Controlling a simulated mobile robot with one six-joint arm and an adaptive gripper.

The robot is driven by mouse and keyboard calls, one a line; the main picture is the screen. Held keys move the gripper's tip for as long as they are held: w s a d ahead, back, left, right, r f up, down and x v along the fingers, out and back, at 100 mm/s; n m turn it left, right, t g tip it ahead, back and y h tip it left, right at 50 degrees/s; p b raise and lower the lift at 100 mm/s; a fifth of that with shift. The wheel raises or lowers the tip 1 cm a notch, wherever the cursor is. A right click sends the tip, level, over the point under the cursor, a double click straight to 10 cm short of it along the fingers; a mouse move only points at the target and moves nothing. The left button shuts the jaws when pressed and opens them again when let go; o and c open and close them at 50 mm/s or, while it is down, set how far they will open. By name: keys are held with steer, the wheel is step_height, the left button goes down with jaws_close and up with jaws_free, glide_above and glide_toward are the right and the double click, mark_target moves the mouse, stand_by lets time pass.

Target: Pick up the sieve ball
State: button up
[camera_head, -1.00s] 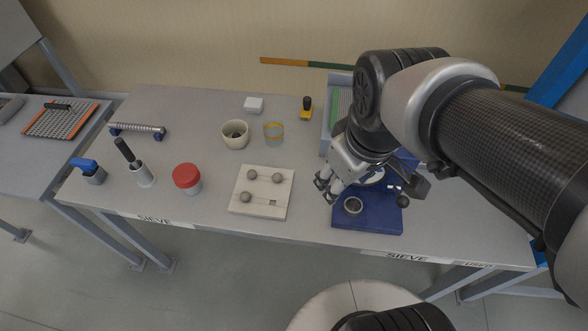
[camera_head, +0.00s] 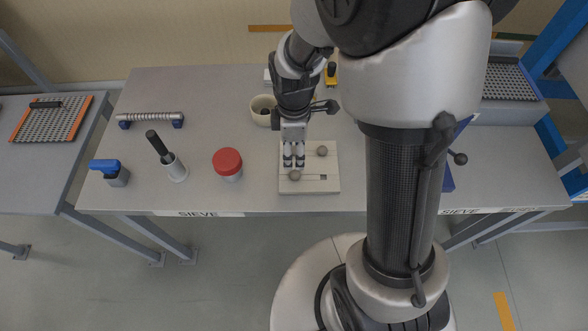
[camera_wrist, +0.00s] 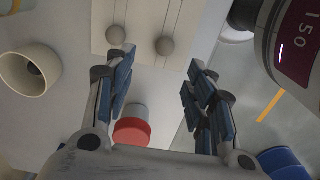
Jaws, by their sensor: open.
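Small grey balls sit on a pale square board on the table; these are the likely sieve balls. In the head view one ball (camera_head: 322,150) lies at the right of the board (camera_head: 327,186) and another ball (camera_head: 295,175) near its front. My gripper (camera_head: 293,163) is over the board's left part, close to the front ball, and hides part of the board. In the wrist view two balls (camera_wrist: 116,34) (camera_wrist: 165,46) show beyond the fingertips, on thin dark lines on the board. My gripper (camera_wrist: 160,68) is open, with nothing between its fingers.
A red-lidded jar (camera_head: 228,163) stands left of the board. A cream cup (camera_head: 262,108) is behind it. A black-handled tool in a white holder (camera_head: 177,170) and a blue-topped item (camera_head: 107,171) stand farther left. My arm covers much of the table's right side.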

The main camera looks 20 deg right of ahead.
steer(key=b, duration=0.1)
glide_above(295, 172)
steer(key=f, duration=0.4)
steer(key=shift+w+a+f, duration=0.1)
steer(key=shift+w+f, duration=0.15)
steer(key=shift+w, duration=0.15)
steer(key=f, duration=0.1)
steer(key=f+b, duration=0.1)
steer(key=f, duration=0.1)
steer(key=f+b, duration=0.1)
steer(key=f, duration=0.1)
steer(key=shift+s+f, duration=0.1)
steer(key=shift+s, duration=0.3)
steer(key=shift+c, duration=0.5)
steer(key=c, duration=0.8)
